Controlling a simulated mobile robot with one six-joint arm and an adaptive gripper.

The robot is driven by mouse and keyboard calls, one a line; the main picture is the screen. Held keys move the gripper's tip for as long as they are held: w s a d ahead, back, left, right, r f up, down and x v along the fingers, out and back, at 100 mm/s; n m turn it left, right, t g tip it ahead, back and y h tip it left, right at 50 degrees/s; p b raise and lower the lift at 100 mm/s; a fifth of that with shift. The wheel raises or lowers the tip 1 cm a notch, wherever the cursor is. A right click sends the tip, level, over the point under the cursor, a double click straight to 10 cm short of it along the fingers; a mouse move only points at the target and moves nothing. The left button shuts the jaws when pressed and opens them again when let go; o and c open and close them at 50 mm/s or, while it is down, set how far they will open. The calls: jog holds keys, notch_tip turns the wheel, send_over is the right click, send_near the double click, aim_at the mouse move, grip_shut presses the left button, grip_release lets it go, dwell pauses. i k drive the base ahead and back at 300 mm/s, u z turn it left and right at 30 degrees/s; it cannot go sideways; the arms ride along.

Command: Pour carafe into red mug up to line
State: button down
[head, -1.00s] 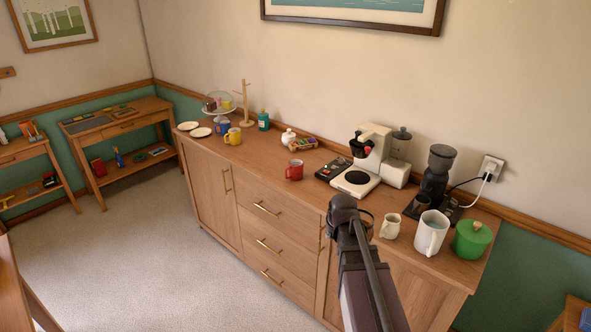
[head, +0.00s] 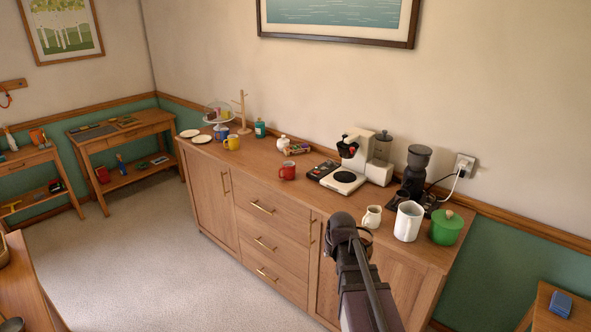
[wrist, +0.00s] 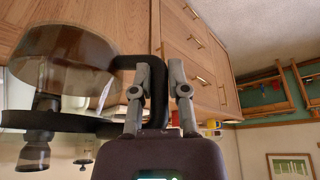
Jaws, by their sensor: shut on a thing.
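The red mug (head: 287,171) stands upright on the wooden sideboard, left of the coffee maker. The glass carafe (wrist: 68,65), with a brownish tint and a black handle (wrist: 157,92), fills the upper left of the wrist view. My gripper (wrist: 161,85) is shut on that handle and holds the carafe off the sideboard. In the head view my gripper (head: 343,226) is in front of the sideboard's front edge, right of and nearer than the mug. My arm hides most of the carafe there. The mug's inside, its line and the carafe's fill level cannot be made out.
The coffee maker (head: 352,172) has an empty plate. A small cream jug (head: 372,217), a white pitcher (head: 408,222), a green pot (head: 446,228) and a grinder (head: 415,172) stand right. A yellow mug (head: 232,143) stands left. Sideboard around the red mug's front is clear.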

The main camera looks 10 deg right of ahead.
aim_at(286, 172)
jog(key=z, duration=0.1)
jog(key=k, duration=0.35)
jog(key=u, duration=0.75)
jog(key=i, duration=1.4)
jog(key=u, duration=0.05)
